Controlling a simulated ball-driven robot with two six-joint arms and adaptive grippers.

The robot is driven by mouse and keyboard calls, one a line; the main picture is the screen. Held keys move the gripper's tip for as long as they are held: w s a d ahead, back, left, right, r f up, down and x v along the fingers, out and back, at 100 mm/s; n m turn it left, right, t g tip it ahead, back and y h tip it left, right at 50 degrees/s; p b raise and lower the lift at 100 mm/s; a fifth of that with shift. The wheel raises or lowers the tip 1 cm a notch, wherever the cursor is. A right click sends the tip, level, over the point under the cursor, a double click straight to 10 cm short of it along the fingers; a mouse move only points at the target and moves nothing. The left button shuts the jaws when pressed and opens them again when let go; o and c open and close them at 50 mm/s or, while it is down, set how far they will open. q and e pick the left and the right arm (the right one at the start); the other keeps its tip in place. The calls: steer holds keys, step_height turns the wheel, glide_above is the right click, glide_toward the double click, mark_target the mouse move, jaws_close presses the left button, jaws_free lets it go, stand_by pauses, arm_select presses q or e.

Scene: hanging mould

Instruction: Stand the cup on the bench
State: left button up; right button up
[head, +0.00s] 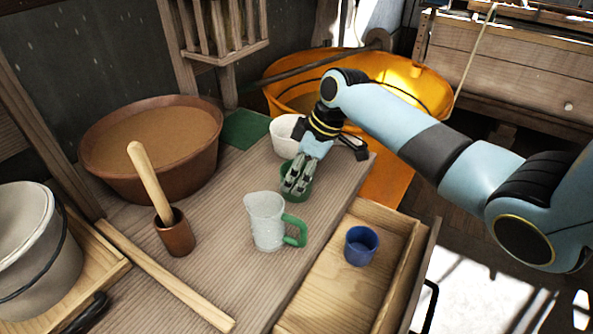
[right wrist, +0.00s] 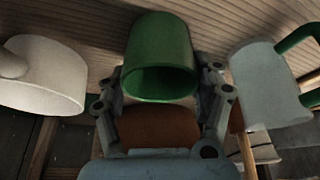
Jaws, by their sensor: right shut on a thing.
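A green cup (head: 307,189) is at the bench's far right edge in the head view, partly hidden by my right gripper (head: 296,187). In the right wrist view the green cup (right wrist: 160,55) sits between the two fingers of the right gripper (right wrist: 163,100), its open mouth facing the camera. The gripper is shut on it. I cannot tell whether its base touches the wooden bench (head: 215,260). A small blue cup (head: 361,246) stands in the open drawer (head: 310,310). My left gripper is not in view.
A white jug with a green handle (head: 266,222) stands nearby on the bench, and a white vessel (head: 285,137) stands behind the gripper. A mortar (head: 176,236) with pestle, a brown bowl (head: 105,180) and a bucket (head: 30,255) are left. An orange tub (head: 430,90) is behind.

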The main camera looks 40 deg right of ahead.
steer(key=o, duration=1.3)
steer(key=shift+f, duration=0.1)
steer(key=shift+r, duration=0.3)
steer(key=v, duration=1.1)
steer(key=shift+s+d+r, duration=0.15)
steer(key=shift+r, duration=0.15)
